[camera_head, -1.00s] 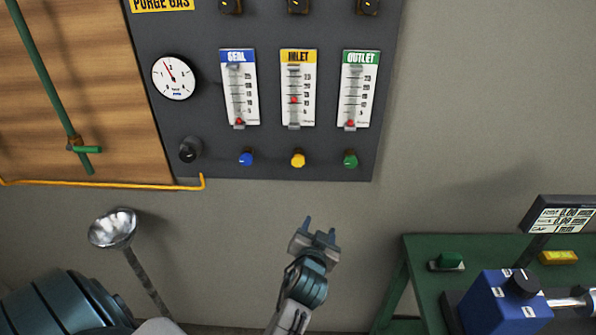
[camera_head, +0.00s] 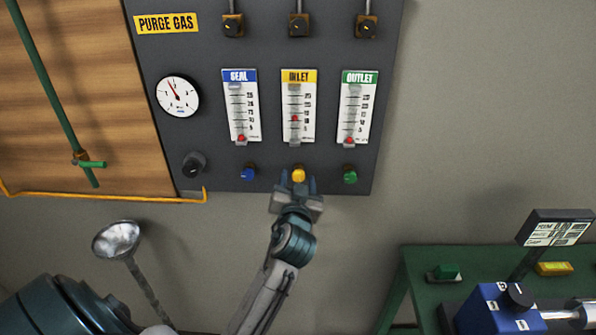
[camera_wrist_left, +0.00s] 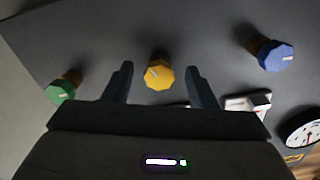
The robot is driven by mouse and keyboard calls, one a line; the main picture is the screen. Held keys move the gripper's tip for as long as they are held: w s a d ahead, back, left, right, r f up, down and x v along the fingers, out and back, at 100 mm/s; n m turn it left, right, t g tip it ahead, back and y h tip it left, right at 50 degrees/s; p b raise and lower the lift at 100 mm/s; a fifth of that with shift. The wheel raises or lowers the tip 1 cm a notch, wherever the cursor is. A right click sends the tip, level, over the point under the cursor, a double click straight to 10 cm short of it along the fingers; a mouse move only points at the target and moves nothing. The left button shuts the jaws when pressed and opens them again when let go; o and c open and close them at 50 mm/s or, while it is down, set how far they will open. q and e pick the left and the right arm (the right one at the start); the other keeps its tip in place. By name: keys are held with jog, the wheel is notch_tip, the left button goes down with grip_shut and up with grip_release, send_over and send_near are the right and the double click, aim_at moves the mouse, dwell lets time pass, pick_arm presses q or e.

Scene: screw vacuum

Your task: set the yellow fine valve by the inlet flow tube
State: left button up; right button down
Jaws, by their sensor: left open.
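The yellow fine valve (camera_head: 299,175) is a small knob on the dark purge gas panel, below the inlet flow tube (camera_head: 298,107). The inlet tube's red float sits about mid-scale. My left gripper (camera_head: 298,184) is at the yellow knob, its open fingers on either side of it. In the left wrist view the yellow knob (camera_wrist_left: 159,74) shows between the two spread fingertips (camera_wrist_left: 158,80), with gaps on both sides. Its white mark is tilted. My right gripper is not in view.
The blue knob (camera_head: 248,173) and green knob (camera_head: 350,176) flank the yellow one closely. The seal tube (camera_head: 241,106) and outlet tube (camera_head: 358,107) have floats near the bottom. A black knob (camera_head: 194,164) sits under the gauge (camera_head: 178,96). A green bench (camera_head: 417,290) stands at lower right.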

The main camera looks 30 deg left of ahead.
pick_arm(q)
jog(key=shift+x, duration=1.05)
jog(key=c, duration=1)
jog(key=shift+r+m+p, duration=0.1)
jog(key=shift+m+p, duration=0.75)
jog(key=shift+m, duration=0.25)
jog(key=shift+m+p, duration=0.35)
jog(key=shift+m, duration=0.75)
jog(key=o, duration=1)
